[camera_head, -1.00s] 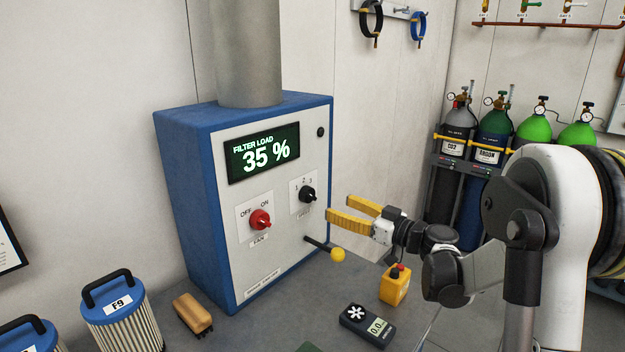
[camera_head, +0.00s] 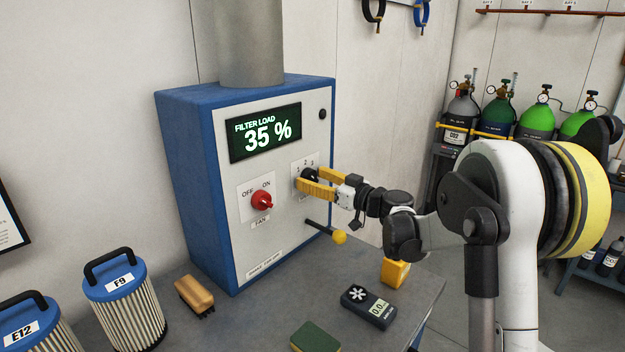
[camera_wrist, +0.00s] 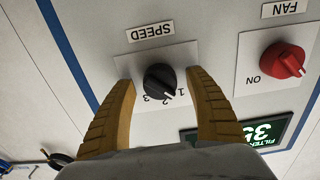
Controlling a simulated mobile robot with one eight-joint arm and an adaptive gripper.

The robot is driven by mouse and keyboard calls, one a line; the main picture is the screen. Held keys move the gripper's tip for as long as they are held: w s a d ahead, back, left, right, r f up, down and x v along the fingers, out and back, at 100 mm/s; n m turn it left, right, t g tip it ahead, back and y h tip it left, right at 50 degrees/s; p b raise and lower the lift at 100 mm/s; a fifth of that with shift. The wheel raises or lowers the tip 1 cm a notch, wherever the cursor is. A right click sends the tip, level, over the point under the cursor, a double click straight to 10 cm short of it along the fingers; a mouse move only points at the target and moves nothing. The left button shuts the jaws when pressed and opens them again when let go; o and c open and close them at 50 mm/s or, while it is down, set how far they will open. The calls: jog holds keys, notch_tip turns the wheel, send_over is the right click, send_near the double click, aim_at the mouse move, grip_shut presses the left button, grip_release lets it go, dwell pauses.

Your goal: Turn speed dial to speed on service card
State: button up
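The black speed dial (camera_wrist: 160,82) sits on a white plate marked 1, 2, 3, which appears upside down in the wrist view under the label SPEED. Its pointer mark aims toward the side of the 1, though the exact setting is hard to read. My gripper (camera_wrist: 161,92) is open, with one yellow finger on each side of the dial and visible gaps to it. In the head view my gripper (camera_head: 308,183) reaches the panel from the right and partly covers the dial (camera_head: 309,174). No service card is identifiable in these frames.
The red fan knob (camera_head: 262,200) is left of the speed dial. A lever with a yellow ball (camera_head: 339,237) sticks out below my gripper. The display (camera_head: 264,132) reads filter load 35 %. A handheld meter (camera_head: 369,306) and yellow box (camera_head: 396,272) lie on the bench.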

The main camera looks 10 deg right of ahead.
jog(key=c, duration=1.2)
jog(key=shift+m, duration=0.3)
jog(key=m, duration=0.3)
jog(key=shift+m, duration=0.4)
jog(key=m, duration=0.4)
jog(key=shift+p, duration=0.35)
jog(key=m, duration=0.5)
jog(key=shift+m, duration=2.3)
